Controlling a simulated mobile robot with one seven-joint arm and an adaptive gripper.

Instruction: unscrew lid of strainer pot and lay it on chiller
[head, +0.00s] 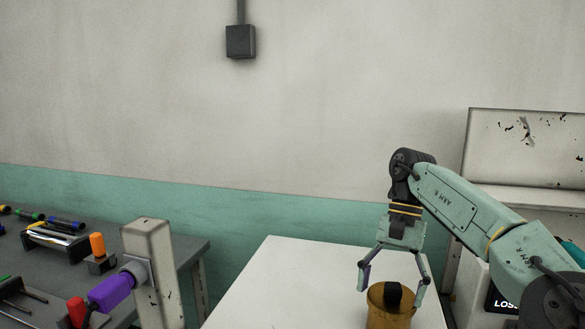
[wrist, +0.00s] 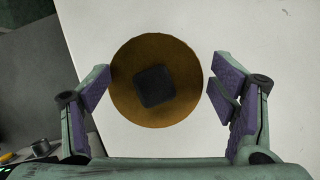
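The strainer pot (head: 388,315) is a brown round pot with a dark square knob on its lid (wrist: 185,75). It stands on a white surface (head: 290,275). My gripper (head: 391,290) points down over the pot, open, with one finger on each side of it. In the wrist view, the left finger pad is close to the lid's edge and a narrow gap shows at the right pad. I cannot tell whether the left pad touches. The dark knob is between the fingers, free of them. I cannot tell for sure which thing is the chiller.
A white box-like unit (head: 525,150) stands at the right, partly behind my arm. At the left is a dark bench (head: 190,250) with coloured tools and a purple-handled item (head: 110,290) beside a worn white post (head: 152,270). The white surface left of the pot is clear.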

